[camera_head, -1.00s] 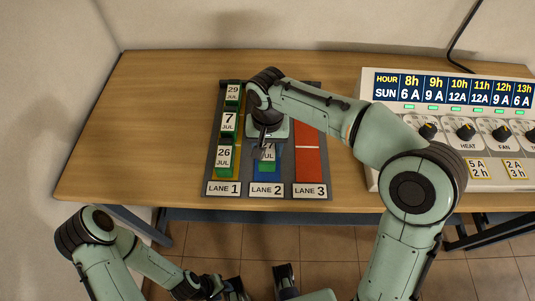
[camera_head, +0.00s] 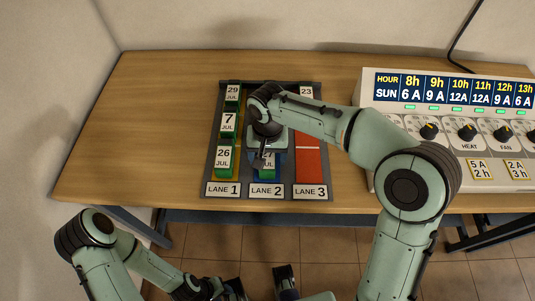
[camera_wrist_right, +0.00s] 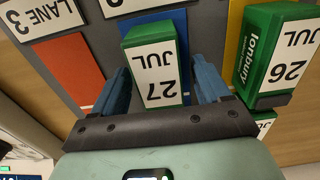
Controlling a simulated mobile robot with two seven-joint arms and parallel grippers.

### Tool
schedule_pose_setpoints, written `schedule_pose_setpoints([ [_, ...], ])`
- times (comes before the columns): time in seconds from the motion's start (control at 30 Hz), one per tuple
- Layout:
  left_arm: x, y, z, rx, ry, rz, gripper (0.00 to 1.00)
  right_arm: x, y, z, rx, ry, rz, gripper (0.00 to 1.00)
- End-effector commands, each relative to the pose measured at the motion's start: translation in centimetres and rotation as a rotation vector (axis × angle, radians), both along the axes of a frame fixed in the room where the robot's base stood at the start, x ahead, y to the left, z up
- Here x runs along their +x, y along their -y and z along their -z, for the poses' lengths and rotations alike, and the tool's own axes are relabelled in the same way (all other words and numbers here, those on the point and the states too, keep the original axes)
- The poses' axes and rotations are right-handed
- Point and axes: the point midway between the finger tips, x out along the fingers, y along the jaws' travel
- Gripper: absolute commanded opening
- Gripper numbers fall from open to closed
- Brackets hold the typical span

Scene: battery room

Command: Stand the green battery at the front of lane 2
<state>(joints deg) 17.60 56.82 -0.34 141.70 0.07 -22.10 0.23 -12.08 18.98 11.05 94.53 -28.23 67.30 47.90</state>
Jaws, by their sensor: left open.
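The green battery (camera_head: 268,171), labelled 27 JUL, is upright at the front end of blue lane 2 (camera_head: 283,168), just behind the LANE 2 sign (camera_head: 266,190). My right gripper (camera_head: 266,150) is over it and partly hides it. My left gripper (camera_head: 260,284) is open and empty at the bottom edge, in front of the table.
Lane 1 (camera_head: 209,168) holds green batteries 26 JUL (camera_head: 223,158), 7 JUL (camera_head: 227,124) and 29 (camera_head: 232,94). A battery marked 23 (camera_head: 306,92) is at the back of red lane 3 (camera_head: 308,168). A control panel (camera_head: 373,130) stands right. The table's left side is clear.

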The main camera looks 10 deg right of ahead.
Motion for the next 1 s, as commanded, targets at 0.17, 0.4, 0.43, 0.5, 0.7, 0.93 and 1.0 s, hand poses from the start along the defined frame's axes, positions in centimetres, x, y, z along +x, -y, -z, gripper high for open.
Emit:
schedule_pose_setpoints([
  [0.17,0.1,0.0,-0.3,0.0,0.001,0.0,0.43,0.1,0.0,-0.7,0.0,0.002,0.0,0.76],
  [0.4,0.3,0.0,-1.0,0.0,0.003,0.0,0.43,0.1,0.0,-5.2,0.001,0.007,0.001,0.76],
  [0.43,0.4,0.0,-1.2,0.0,0.004,0.0,0.43,0.1,0.0,-5.9,0.001,0.007,0.001,0.76],
  [0.5,0.5,0.0,-1.5,0.0,0.006,0.0,0.43,0.1,-0.1,-7.4,0.002,0.005,0.0,0.76],
  [0.7,0.7,0.0,-2.2,0.0,0.009,0.0,0.43,0.1,0.0,-10.9,0.0,0.003,0.0,0.76],
  [0.93,0.8,0.0,-2.4,0.0,0.01,0.0,0.43,0.0,0.0,-12.4,0.0,0.001,0.0,0.76],
  [1.0,0.8,0.0,-2.4,0.0,0.01,0.0,0.43,0.0,0.0,-12.4,0.0,0.001,0.0,0.76],
])
